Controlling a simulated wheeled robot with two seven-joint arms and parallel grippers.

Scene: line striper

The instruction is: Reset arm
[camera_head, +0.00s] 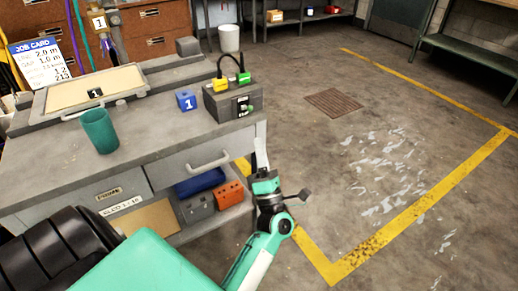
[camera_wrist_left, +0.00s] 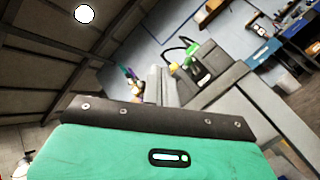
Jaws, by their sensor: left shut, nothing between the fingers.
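My left gripper (camera_head: 261,152) is in front of the right end of the grey workbench (camera_head: 150,152), with its pale fingers pointing up. It is shut with nothing between the fingers. My teal and white arm comes up to it from the bottom of the head view. The left wrist view is tilted, and a teal part with a dark strip fills its lower half. My right gripper is not in view.
The bench holds a teal cup (camera_head: 99,131), a blue cube (camera_head: 186,100) marked 1, a grey box (camera_head: 233,102) with yellow and green plugs, and a framed tray (camera_head: 72,97). A drawer (camera_head: 198,163) sits below. Open floor with yellow lines (camera_head: 420,203) lies right.

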